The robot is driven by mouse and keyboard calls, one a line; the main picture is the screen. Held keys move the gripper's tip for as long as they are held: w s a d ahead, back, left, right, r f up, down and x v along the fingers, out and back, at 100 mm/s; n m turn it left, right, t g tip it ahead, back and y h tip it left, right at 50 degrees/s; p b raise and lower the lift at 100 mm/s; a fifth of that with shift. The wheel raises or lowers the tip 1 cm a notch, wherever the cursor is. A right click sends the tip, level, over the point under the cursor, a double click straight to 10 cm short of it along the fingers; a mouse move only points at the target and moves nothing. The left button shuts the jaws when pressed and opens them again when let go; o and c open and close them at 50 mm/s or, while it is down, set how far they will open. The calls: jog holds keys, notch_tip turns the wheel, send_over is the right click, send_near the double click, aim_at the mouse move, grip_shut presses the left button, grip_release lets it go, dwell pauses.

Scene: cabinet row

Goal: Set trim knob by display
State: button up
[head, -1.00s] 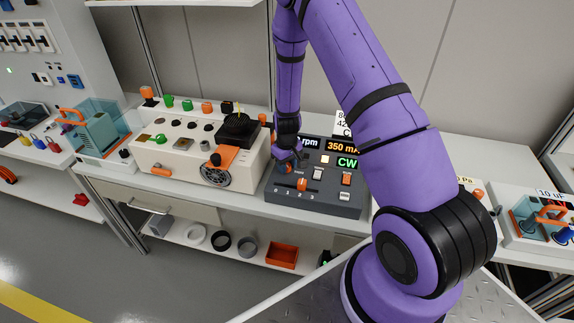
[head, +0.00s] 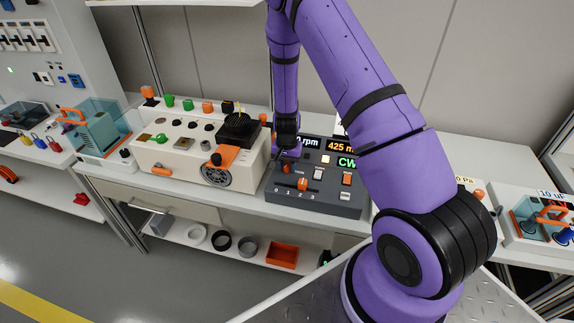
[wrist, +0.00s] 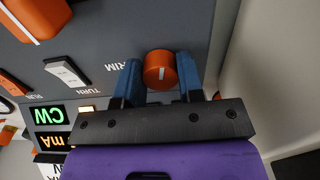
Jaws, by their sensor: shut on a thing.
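The orange trim knob (wrist: 158,62), with a white line on its face, sits on the dark grey control panel (head: 325,203) beside the printed word TRIM. My gripper (wrist: 158,75) has its two blue fingers on either side of the knob, shut on it.
The panel also has a green CW display (head: 346,162), an rpm display (head: 308,142), an orange selector (head: 302,184) marked 0 to 3 and white rockers. A cream machine (head: 195,155) with a black top block stands close on the left. My arm covers the panel's right back.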

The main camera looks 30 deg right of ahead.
aim_at(286, 165)
jog(key=shift+m, duration=0.9)
jog(key=o, duration=0.9)
jog(key=shift+r, duration=0.1)
notch_tip(286, 165, up, 11)
jog(key=shift+f, duration=0.2)
jog(key=shift+r, duration=0.1)
